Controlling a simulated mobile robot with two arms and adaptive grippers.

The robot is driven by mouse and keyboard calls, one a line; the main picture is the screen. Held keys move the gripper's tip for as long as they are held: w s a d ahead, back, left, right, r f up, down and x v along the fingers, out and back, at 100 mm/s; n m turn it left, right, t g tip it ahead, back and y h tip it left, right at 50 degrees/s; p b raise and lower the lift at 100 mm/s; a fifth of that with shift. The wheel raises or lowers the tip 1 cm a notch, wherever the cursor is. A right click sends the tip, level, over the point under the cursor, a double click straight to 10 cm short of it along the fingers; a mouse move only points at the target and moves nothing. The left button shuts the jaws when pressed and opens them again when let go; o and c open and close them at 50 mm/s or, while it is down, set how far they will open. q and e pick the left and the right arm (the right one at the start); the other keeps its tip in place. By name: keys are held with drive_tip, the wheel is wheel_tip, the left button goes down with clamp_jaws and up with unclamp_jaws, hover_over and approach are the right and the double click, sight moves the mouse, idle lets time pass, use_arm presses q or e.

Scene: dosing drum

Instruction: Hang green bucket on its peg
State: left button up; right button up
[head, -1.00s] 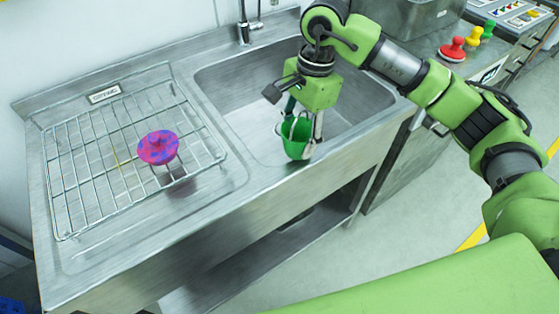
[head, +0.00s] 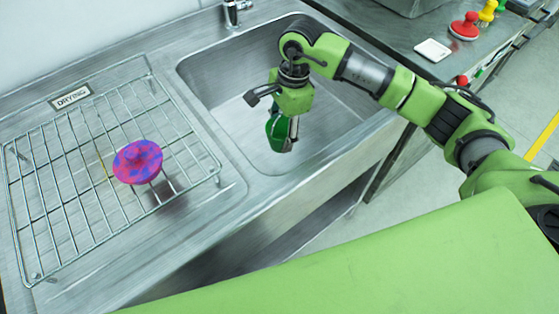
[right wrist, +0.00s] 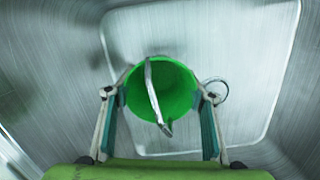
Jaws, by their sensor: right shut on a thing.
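The green bucket (head: 278,131) is held over the sink basin by my right gripper (head: 283,122). In the right wrist view the bucket (right wrist: 178,84) shows from above, its open mouth towards the camera and its metal handle lying across the opening. The two fingers of my right gripper (right wrist: 161,98) are shut on its left and right sides. In the head view the bucket is partly hidden behind the gripper and looks tilted. No peg can be made out in either view. My left gripper is not in view.
A wire drying rack (head: 60,160) with a pink and blue spotted object (head: 137,162) stands left of the sink. The sink basin (head: 225,90) has raised walls around the bucket. A faucet (head: 232,14) is behind. Coloured knobs (head: 465,27) and a white square (head: 432,50) sit on the right counter.

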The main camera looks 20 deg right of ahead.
sight(281, 146)
drive_tip(key=shift+s, duration=0.15)
drive_tip(key=shift+f, duration=0.35)
wheel_tip(281, 146, down, 4)
drive_tip(key=shift+r+p, duration=0.1)
drive_tip(key=shift+p, duration=0.25)
drive_tip(key=shift+f, duration=0.4)
wheel_tip(281, 146, down, 4)
drive_tip(key=shift+r, duration=0.2)
drive_tip(key=shift+f, duration=0.3)
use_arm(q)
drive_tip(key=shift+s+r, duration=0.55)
